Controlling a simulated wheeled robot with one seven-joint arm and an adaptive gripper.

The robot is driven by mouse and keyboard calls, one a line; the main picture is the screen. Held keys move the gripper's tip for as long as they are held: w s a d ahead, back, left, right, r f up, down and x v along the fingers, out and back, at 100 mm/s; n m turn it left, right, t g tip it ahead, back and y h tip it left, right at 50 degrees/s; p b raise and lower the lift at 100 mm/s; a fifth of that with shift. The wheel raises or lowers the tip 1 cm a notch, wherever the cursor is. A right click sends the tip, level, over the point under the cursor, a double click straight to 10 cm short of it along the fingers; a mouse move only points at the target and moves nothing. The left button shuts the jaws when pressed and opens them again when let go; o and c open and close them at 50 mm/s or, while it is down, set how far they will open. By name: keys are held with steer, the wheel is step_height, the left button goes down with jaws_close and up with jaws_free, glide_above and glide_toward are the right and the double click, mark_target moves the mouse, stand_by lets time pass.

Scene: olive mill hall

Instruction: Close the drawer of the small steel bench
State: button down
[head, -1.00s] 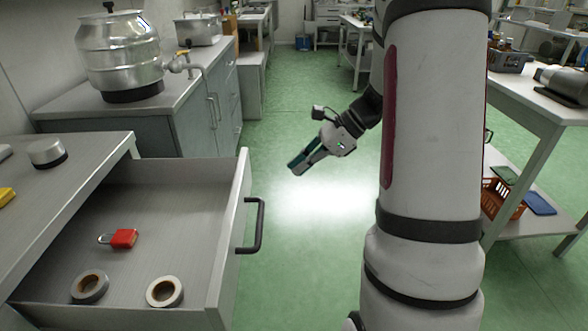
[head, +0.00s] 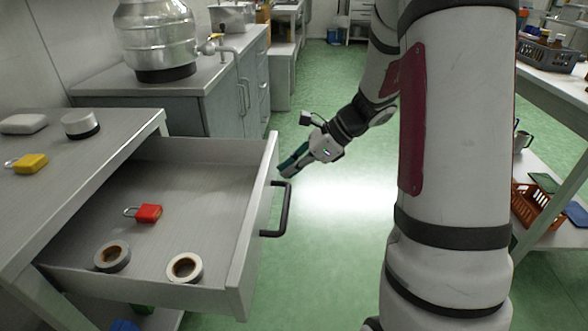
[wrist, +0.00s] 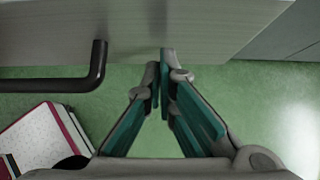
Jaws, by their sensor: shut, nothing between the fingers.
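The drawer (head: 190,290) of the small steel bench (head: 100,172) stands pulled well out. Its front panel (head: 258,220) faces right and carries a dark bar handle (head: 285,210). Inside lie a red padlock (head: 149,213) and two tape rolls, one grey (head: 112,257) and one white-sided (head: 185,268). My gripper (head: 284,172) is shut and empty, near the far end of the front panel, beyond the handle. In the wrist view the fingertips (wrist: 165,62) are at the panel's face (wrist: 215,25), right of the handle (wrist: 97,68); whether they touch it I cannot tell.
A yellow padlock (head: 30,163), a round metal tin (head: 80,125) and a pale block (head: 22,124) sit on the bench top. A steel cabinet with a metal drum (head: 155,40) stands behind. A shelved table (head: 553,75) is at the right. Green floor lies clear between.

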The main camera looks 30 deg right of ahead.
steer(key=p, duration=0.5)
glide_above(167, 178)
steer(key=shift+r, duration=0.1)
stand_by(0.4)
